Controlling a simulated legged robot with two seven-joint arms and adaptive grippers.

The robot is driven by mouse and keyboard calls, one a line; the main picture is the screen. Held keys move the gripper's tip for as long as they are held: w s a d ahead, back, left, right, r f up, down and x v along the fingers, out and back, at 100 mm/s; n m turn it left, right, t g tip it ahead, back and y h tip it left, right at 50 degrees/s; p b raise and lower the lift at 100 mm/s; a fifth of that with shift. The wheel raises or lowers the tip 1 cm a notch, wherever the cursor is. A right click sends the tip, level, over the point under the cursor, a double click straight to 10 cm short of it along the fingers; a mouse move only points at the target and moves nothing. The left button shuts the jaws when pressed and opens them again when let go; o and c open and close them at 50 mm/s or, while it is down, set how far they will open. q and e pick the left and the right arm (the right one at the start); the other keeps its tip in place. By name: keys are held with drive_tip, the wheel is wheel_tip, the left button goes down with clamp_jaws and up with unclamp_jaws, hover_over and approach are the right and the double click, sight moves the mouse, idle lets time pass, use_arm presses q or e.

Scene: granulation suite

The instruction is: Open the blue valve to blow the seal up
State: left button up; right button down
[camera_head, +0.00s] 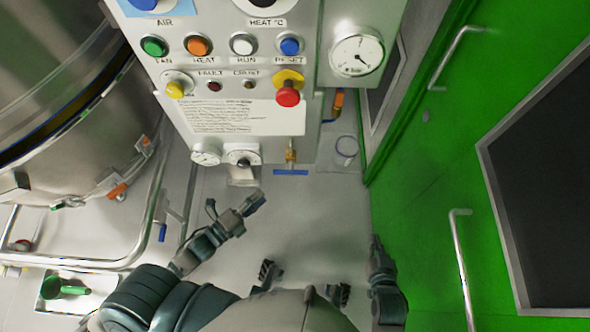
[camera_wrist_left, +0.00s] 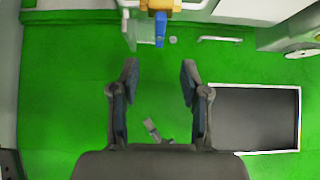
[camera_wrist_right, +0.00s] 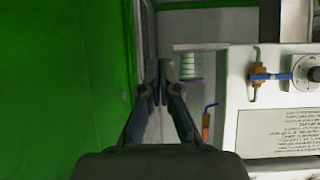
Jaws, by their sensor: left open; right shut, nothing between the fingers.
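The blue valve has a flat blue handle (camera_head: 290,172) on a brass body (camera_head: 291,156), under the lower edge of the control panel. Its handle lies across the picture. In the right wrist view, a blue handle (camera_wrist_right: 270,76) sits on a brass fitting at the right. My left gripper (camera_head: 256,202) is open and empty, below and left of the valve, apart from it. The left wrist view shows its spread fingers (camera_wrist_left: 157,82) and a blue handle (camera_wrist_left: 160,28) on a yellow-orange body beyond. My right gripper (camera_head: 376,246) is shut and empty, lower right; its fingers (camera_wrist_right: 160,85) meet.
The control panel (camera_head: 218,85) has buttons, a red stop knob (camera_head: 288,96) and small gauges below. A steel vessel (camera_head: 70,100) and bent pipe (camera_head: 145,225) stand left. A green door (camera_head: 430,190) with handles bounds the right. The floor below the valve is mostly clear.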

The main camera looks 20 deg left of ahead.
sight(291, 174)
use_arm(q)
drive_tip(key=b+x, duration=0.1)
drive_tip(key=x, duration=1.2)
drive_tip(key=shift+s+d+f+b, duration=0.1)
drive_tip(key=shift+s+d+b, duration=0.15)
drive_tip(key=shift+d+b, duration=0.15)
drive_tip(key=shift+w, duration=0.35)
drive_tip(key=shift+a, duration=0.45)
drive_tip(key=shift+d, duration=0.25)
drive_tip(key=c, duration=0.8)
drive_tip(key=shift+d, duration=0.2)
clamp_jaws()
use_arm(e)
drive_tip(key=w+r+t, duration=0.1)
drive_tip(key=r+t, duration=0.1)
drive_tip(key=w+a+r+t+y, duration=0.1)
drive_tip(key=w+r+t, duration=0.1)
drive_tip(key=shift+w+a+r, duration=0.1)
drive_tip(key=shift+w+r, duration=0.1)
drive_tip(key=shift+r, duration=0.1)
use_arm(q)
drive_tip(key=shift+a+f, duration=0.1)
